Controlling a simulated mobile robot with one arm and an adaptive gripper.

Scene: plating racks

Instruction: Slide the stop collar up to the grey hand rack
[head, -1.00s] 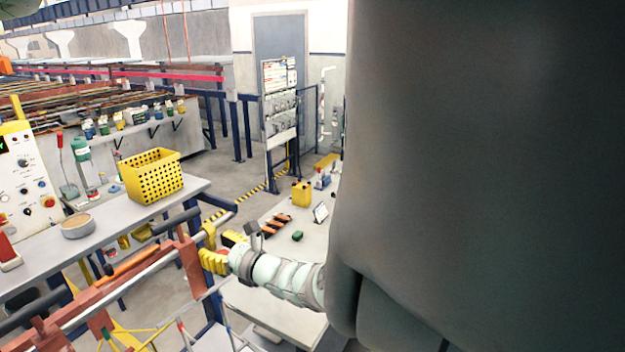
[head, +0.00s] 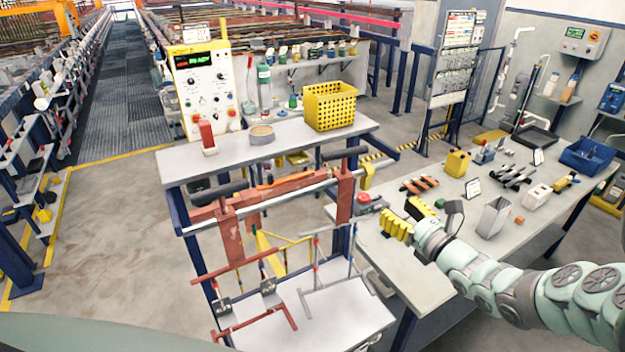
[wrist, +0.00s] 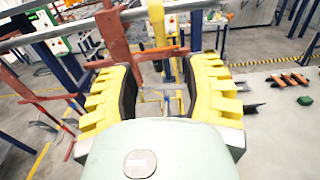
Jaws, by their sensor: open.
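The stop collar appears to be the yellow piece (head: 367,176) around the pale rail (head: 310,190), near the rail's right end. In the wrist view the yellow collar (wrist: 157,22) is ahead, between and beyond my fingers. My gripper (head: 397,226) has thick yellow fingers and is to the right of the collar, apart from it. In the wrist view my gripper (wrist: 158,95) is open and empty. A grey-framed rack (head: 325,258) hangs below the rail and looks like the grey hand rack; its upper attachment is hard to make out.
Red-brown hangers (head: 344,195) sit along the rail, left of the collar. A red rack (head: 240,290) hangs further left. A grey bench (head: 255,160) with a yellow basket (head: 330,105) stands behind. A table (head: 470,225) with several parts lies under my arm.

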